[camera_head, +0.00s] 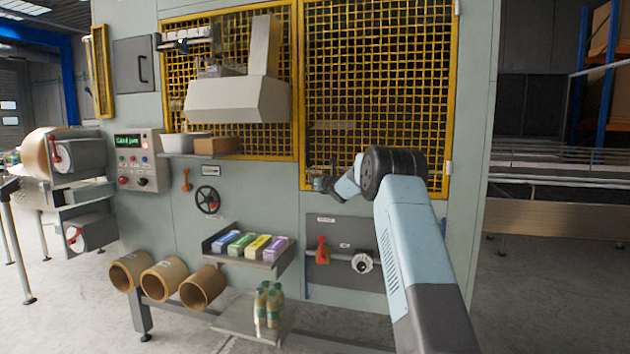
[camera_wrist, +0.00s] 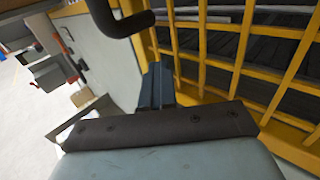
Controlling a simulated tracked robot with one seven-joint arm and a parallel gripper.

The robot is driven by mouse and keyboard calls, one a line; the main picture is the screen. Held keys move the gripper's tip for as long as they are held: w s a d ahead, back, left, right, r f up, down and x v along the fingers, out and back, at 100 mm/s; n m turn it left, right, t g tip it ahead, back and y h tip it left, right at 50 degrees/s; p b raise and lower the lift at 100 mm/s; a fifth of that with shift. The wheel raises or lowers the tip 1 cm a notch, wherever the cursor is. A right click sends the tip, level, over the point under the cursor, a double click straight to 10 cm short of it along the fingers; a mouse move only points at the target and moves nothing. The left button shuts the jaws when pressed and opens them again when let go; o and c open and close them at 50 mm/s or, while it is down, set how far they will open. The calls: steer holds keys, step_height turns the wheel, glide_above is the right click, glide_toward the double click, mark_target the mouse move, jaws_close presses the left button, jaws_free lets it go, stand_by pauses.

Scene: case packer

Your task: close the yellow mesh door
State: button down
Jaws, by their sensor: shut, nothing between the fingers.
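The yellow mesh door (camera_head: 378,193) is the right-hand yellow-framed panel on the grey machine front, with hinges on its right edge. In the head view it looks near the plane of the machine front; I cannot tell whether it is fully shut. My gripper (camera_head: 319,184) is at its lower left corner, partly hidden by my wrist. In the wrist view, my gripper (camera_wrist: 157,84) is shut and empty beside the door's yellow bars (camera_wrist: 225,65). A black curved handle (camera_wrist: 122,22) is just above the fingertips there. Whether they touch the door is unclear.
Left of the door is another yellow mesh panel (camera_head: 230,100) with a pale chute in front. Below the door is a dark panel (camera_head: 340,270) with a red-handled valve. A shelf of coloured boxes (camera_head: 270,263) juts out at lower left. Floor on the right is open.

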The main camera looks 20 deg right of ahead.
steer(key=s+a+r+n+g+y, duration=0.25)
steer(key=s+a+n, duration=0.45)
steer(key=s, duration=0.7)
steer(key=s+a+r+n+g+y, duration=0.1)
steer(key=s+a+r+n+g, duration=0.45)
steer(key=s, duration=0.85)
steer(key=s+a+r+n+y, duration=0.2)
steer(key=s+a+n, duration=0.5)
steer(key=s+a, duration=0.45)
steer(key=s+d+f+n+g+h, duration=0.2)
steer(key=s+n, duration=0.2)
steer(key=s, duration=0.7)
steer(key=s+d+f+n+g+h, duration=0.1)
steer(key=s+f+n, duration=0.25)
steer(key=s, duration=0.75)
steer(key=s+d+f+n+h, duration=0.2)
steer(key=s+d+n+h, duration=0.1)
steer(key=s, duration=0.4)
steer(key=s+d+f+n+g+h, duration=0.1)
steer(key=s+d+f+n+h, duration=0.2)
steer(key=s+d, duration=0.3)
steer(key=shift+s+d+f+n, duration=0.25)
steer(key=shift+s+f+n, duration=0.1)
steer(key=shift+s, duration=0.65)
steer(key=shift+h, duration=0.25)
